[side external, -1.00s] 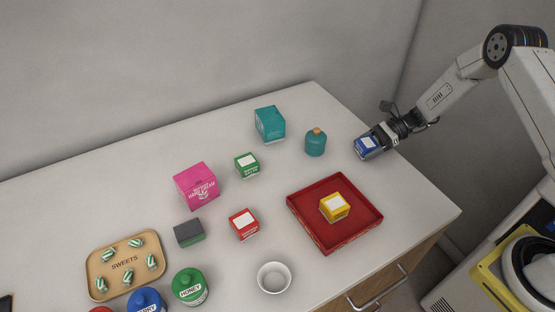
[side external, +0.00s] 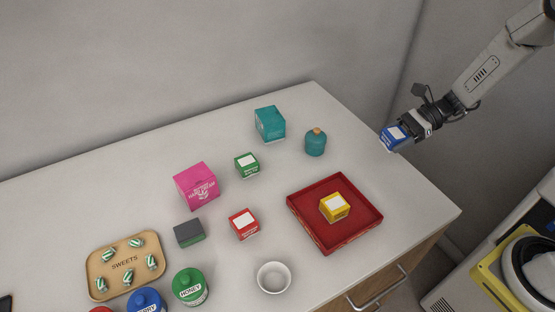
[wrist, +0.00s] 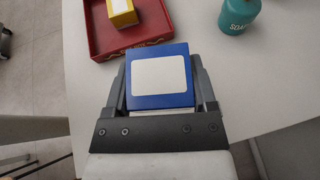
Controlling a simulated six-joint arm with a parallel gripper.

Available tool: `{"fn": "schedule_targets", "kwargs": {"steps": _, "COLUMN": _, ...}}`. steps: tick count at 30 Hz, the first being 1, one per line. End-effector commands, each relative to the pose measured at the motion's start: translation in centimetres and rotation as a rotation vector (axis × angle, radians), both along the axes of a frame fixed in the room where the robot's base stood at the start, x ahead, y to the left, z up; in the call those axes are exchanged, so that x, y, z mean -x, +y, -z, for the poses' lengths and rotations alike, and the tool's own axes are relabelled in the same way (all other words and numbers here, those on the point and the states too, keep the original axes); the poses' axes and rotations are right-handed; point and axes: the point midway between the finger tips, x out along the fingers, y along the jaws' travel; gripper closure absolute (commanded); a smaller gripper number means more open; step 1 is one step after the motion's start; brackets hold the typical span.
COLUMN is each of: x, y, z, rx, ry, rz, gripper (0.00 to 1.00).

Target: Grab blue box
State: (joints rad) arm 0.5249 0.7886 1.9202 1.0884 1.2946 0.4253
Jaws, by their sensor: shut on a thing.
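The blue box (side external: 394,137) has a white label on its top face. My gripper (side external: 408,132) is shut on it and holds it up near the counter's right edge in the side view. In the wrist view the blue box (wrist: 159,77) sits between the two fingers of my gripper (wrist: 160,85), its label facing the camera. The fingers touch its left and right sides.
A red tray (side external: 310,222) with a yellow box (side external: 335,207) stands on the counter, left of and below my gripper. A teal bottle (side external: 315,143) and a teal box (side external: 270,124) stand further left. A white bowl (side external: 274,278) is near the front.

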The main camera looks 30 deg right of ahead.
Motion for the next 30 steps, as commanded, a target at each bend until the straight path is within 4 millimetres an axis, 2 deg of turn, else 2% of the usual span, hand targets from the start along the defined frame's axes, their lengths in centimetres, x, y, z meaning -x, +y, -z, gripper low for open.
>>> {"fn": "schedule_targets", "kwargs": {"steps": 6, "x": 3.2, "y": 0.3, "z": -1.5, "rx": 0.001, "ry": 0.0, "rz": 0.001, "gripper": 0.88}}
{"fn": "schedule_targets", "kwargs": {"steps": 12, "x": 5.0, "y": 0.5, "z": -2.3, "rx": 0.0, "ry": -0.001, "rz": 0.002, "gripper": 0.88}}
{"fn": "schedule_targets", "kwargs": {"steps": 18, "x": 5.8, "y": 0.6, "z": -2.6, "rx": 0.0, "ry": 0.0, "rz": 0.001, "gripper": 0.88}}
{"fn": "schedule_targets", "kwargs": {"steps": 30, "x": 5.9, "y": 0.6, "z": -2.6, "rx": 0.0, "ry": 0.0, "rz": 0.0, "gripper": 0.88}}
